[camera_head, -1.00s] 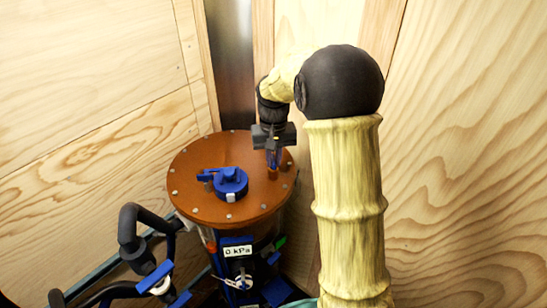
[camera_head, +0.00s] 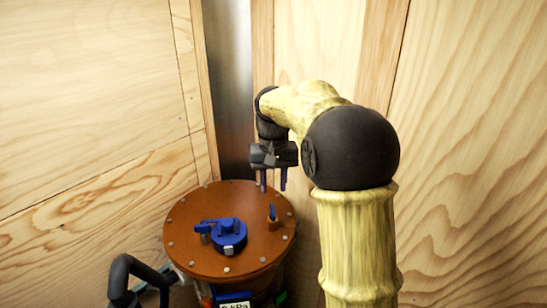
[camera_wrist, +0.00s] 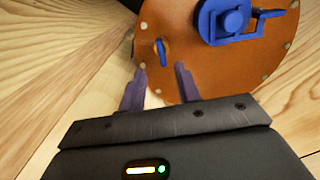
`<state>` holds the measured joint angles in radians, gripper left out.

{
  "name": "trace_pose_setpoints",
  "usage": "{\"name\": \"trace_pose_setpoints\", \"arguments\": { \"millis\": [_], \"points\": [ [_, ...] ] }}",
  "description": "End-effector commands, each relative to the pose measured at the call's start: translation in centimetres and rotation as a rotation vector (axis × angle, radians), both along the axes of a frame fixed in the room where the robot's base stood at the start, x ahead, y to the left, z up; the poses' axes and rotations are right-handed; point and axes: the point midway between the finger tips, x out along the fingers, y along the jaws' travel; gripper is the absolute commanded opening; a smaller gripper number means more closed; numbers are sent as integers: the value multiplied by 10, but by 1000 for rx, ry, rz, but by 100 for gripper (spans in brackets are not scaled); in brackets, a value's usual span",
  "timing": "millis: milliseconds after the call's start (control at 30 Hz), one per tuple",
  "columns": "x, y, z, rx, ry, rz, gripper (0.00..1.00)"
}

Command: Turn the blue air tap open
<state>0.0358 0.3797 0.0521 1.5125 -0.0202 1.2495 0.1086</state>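The blue air tap (camera_head: 272,212) is a small blue lever on a brownish-orange stub near the right rim of the round orange lid (camera_head: 190,258). It also shows in the wrist view (camera_wrist: 162,52), where the lever lies roughly along the picture's height. My gripper (camera_head: 273,188) is open and empty above the tap, its fingers pointing down. In the wrist view my gripper's two fingers (camera_wrist: 160,70) are apart, with the tap beyond and between their tips. The fingers do not appear to touch the tap.
A larger blue fitting with a side lever (camera_head: 228,235) sits at the lid's middle, left of the tap. Bolts ring the lid. A black bent hose (camera_head: 125,275) stands at lower left. Wooden walls and a metal corner strip (camera_head: 228,90) stand close behind.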

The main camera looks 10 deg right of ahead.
Motion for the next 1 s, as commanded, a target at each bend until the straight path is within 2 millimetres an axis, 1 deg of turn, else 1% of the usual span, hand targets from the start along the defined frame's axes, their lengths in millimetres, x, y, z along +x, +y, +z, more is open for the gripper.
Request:
{"name": "trace_pose_setpoints", "arguments": {
  "millis": [100, 300, 433, 567, 800, 933, 1000],
  "points": [
    [1, 0, 24, -1, -6, 0, 33],
    [1, 0, 62, 0, -4, 1, 33],
    [1, 0, 77, 0, -2, 1, 33],
    [0, 0, 84, 0, 0, 1, 33],
    [0, 0, 84, -1, 0, 1, 33],
    [-1, 0, 81, -1, -1, 2, 33],
    [-3, 0, 76, 0, -5, 4, 33]
  ]
}}
